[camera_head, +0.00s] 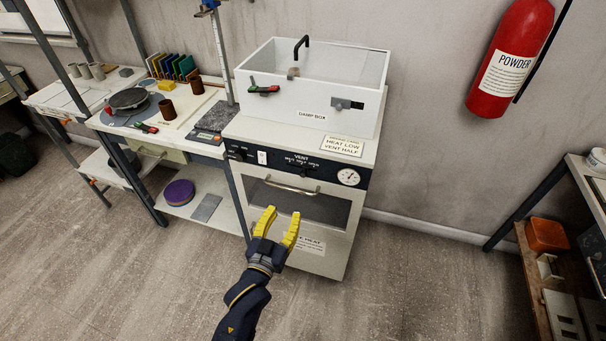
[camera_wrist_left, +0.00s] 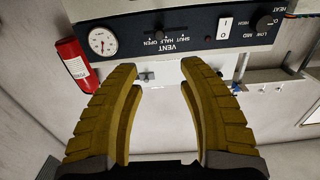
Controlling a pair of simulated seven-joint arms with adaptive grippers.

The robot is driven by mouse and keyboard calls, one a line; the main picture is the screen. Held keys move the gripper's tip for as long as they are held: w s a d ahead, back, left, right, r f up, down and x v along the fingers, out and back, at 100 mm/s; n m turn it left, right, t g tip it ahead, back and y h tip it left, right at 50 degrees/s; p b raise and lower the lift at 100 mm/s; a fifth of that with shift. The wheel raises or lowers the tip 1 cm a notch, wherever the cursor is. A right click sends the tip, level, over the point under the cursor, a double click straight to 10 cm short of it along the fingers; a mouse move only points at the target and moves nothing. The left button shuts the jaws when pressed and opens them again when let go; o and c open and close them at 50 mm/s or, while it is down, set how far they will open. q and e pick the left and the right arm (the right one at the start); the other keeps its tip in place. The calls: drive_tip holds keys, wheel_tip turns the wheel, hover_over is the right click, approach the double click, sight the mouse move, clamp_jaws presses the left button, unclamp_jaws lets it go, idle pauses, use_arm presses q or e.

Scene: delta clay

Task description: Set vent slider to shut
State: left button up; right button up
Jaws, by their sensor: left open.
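The vent slider is a small dark piece on the black control panel (camera_head: 268,158) of a white oven-like cabinet. In the left wrist view the panel (camera_wrist_left: 205,42) appears upside down, with the VENT label (camera_wrist_left: 175,46) beyond the fingertips. My left gripper (camera_head: 282,212) is open and empty, in front of the cabinet door and below the panel. The right gripper is not in view.
A door handle (camera_head: 291,187) crosses below the panel. A round gauge (camera_head: 348,177) is at the panel's right, and a white rocker switch (camera_head: 262,157) is at its left. The damp box (camera_head: 310,119) stands on top. A worktable is left; a fire extinguisher (camera_head: 509,58) hangs right.

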sight(302, 175)
use_arm(q)
drive_tip(key=x, duration=1.7)
drive_tip(key=shift+w+f, duration=0.1)
clamp_jaws()
